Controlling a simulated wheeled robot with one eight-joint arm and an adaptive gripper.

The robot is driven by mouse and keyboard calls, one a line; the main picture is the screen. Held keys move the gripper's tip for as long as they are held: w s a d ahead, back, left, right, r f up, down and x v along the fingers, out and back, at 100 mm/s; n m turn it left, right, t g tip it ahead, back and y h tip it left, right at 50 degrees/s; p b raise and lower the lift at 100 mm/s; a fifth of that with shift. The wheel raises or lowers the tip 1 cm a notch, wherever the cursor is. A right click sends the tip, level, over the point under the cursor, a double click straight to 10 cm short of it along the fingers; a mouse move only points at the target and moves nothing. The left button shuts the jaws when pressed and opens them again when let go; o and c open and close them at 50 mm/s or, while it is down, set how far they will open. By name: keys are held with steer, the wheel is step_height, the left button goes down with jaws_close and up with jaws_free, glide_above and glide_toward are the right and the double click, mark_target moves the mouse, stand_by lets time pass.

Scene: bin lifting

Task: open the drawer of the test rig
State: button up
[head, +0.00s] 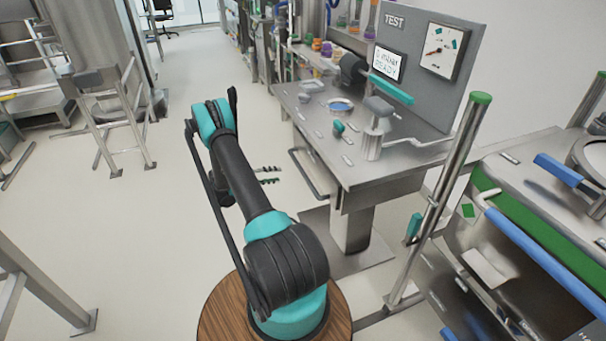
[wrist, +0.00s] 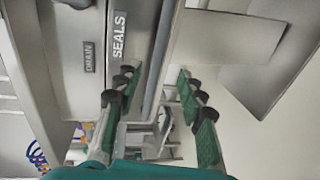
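The test rig (head: 362,165) is a grey metal bench with an upright panel marked TEST. A bar handle (head: 308,175) runs along its left front edge, at the drawer. In the wrist view a drawer front carries a SEALS label (wrist: 119,37), with a DRAIN label (wrist: 89,57) beside it. A long grey bar (wrist: 160,65), seemingly the handle, shows between my fingers. My gripper (head: 270,175) is just left of the handle in the head view. In the wrist view my gripper (wrist: 158,82) is open, its green-padded fingers apart. I cannot tell whether either finger touches the bar.
A steel post with a green cap (head: 480,98) stands right of the bench. A green-edged machine (head: 530,215) is at the right. A metal chair-like frame (head: 110,115) stands at the left. The floor (head: 200,75) left of the bench is clear.

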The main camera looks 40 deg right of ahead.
mark_target(303, 173)
steer(key=x, duration=1.4)
steer(key=shift+d, duration=0.1)
jaws_close()
steer(key=shift+f, duration=0.1)
